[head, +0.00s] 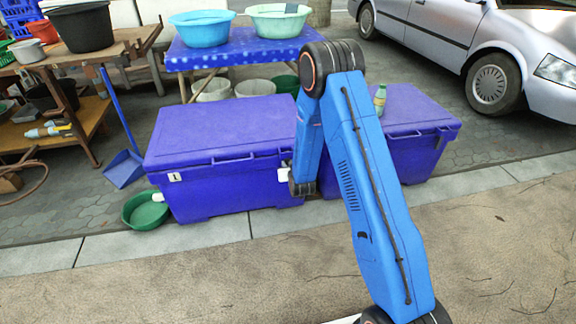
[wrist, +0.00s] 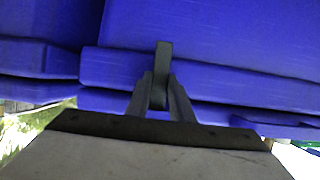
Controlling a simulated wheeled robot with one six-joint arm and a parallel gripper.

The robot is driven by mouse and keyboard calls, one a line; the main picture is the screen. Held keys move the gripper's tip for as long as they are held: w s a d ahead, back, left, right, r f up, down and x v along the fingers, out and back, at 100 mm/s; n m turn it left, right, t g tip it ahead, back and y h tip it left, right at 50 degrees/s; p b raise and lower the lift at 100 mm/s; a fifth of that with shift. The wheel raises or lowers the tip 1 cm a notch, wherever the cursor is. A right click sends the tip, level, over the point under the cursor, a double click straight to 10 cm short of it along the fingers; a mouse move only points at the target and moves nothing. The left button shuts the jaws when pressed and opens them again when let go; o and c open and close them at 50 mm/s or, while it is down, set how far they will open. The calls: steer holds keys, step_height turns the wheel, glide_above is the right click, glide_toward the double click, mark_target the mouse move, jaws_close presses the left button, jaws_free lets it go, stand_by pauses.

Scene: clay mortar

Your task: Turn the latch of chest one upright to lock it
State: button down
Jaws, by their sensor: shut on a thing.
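Chest one (head: 225,188) is the purple-blue chest at left in the head view, with a "1" label on its front and its lid down. My gripper (head: 284,172) is at the right part of its front, partly hidden by my arm. In the wrist view my gripper (wrist: 161,90) is shut on the latch (wrist: 163,62), a narrow dark grey piece. The latch stands vertical in that picture, against the chest's blue front. Its lower part is hidden between the fingers. In the head view the latch cannot be made out.
A second purple chest (head: 410,118) stands close at right, partly behind my arm, with a small green bottle (head: 380,98) on its lid. A blue-clothed table (head: 235,50) stands behind. The pavement in front is clear.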

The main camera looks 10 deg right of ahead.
stand_by(0.4)
steer(key=c, duration=1.6)
jaws_free()
steer(key=shift+o, duration=0.2)
steer(key=shift+s, duration=0.1)
steer(key=v, duration=1.7)
steer(key=shift+r, duration=0.15)
